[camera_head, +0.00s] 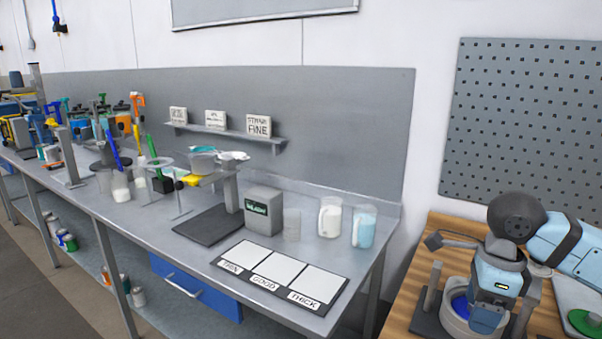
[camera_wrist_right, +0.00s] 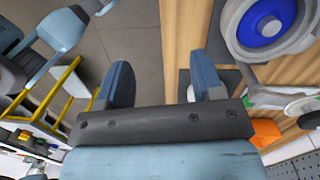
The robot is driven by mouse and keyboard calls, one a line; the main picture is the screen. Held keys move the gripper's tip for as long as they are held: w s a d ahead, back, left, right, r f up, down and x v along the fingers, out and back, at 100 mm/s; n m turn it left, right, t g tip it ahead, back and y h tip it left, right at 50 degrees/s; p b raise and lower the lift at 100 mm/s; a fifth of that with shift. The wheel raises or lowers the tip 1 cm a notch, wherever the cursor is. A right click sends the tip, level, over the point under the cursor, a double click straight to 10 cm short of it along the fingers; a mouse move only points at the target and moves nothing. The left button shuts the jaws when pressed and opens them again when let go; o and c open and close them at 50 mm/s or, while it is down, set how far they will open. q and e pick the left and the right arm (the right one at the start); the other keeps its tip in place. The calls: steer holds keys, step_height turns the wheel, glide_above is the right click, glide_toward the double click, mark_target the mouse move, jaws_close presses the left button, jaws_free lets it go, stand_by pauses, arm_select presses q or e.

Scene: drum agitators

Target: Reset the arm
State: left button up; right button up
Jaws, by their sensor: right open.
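My right arm reaches in from the right of the head view, with its dark joint raised and its wrist pointing down. My right gripper (camera_head: 488,318) hangs over or beside a round pale drum (camera_head: 453,322) with blue inside, on the wooden bench; the head view does not settle contact. In the right wrist view the two blue fingers of the gripper (camera_wrist_right: 163,76) stand apart with nothing between them. The drum (camera_wrist_right: 238,42) is at upper right there, outside the fingers.
Grey posts (camera_head: 433,285) stand by the drum. A green disc (camera_head: 585,322) lies at right. The grey bench (camera_head: 220,260) at left carries jugs (camera_head: 330,218), a grey box (camera_head: 263,210) and a labelled card mat (camera_head: 330,310). A pegboard (camera_head: 525,120) hangs behind the wooden bench.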

steer(key=s+a+f+m+t+y, duration=0.25)
steer(key=a+m+y, duration=0.45)
steer(key=a+y, duration=0.35)
steer(key=s+a+f+m+t+y, duration=0.1)
steer(key=s+a+m+y, duration=0.2)
steer(key=a+m+y, duration=0.55)
steer(key=w+d+f+m+t+h, duration=0.1)
steer(key=d+f+m+t+h, duration=0.1)
steer(key=f+m+t+h, duration=0.65)
steer(key=w+d+f+m+t+h, duration=0.15)
steer(key=f+m+t, duration=0.4)
steer(key=m, duration=0.75)
steer(key=s+d+f+m+g+h, duration=0.35)
steer(key=s+f+m, duration=0.2)
steer(key=f, duration=0.35)
steer(key=s+d+f+m+g+h, duration=0.2)
steer(key=s+f+m+g+h, duration=0.15)
steer(key=s+f, duration=0.45)
arm_select(q)
step_height(320, 180, up, 13)
steer(key=p, duration=1.6)
steer(key=shift+a+r+m+t, duration=0.2)
steer(key=shift+a+m+t, duration=0.1)
steer(key=shift+a, duration=0.1)
arm_select(e)
step_height(320, 180, up, 12)
steer(key=shift+s+d+t, duration=0.3)
steer(key=shift+d+t, duration=0.15)
arm_select(q)
steer(key=shift+s+f, duration=0.1)
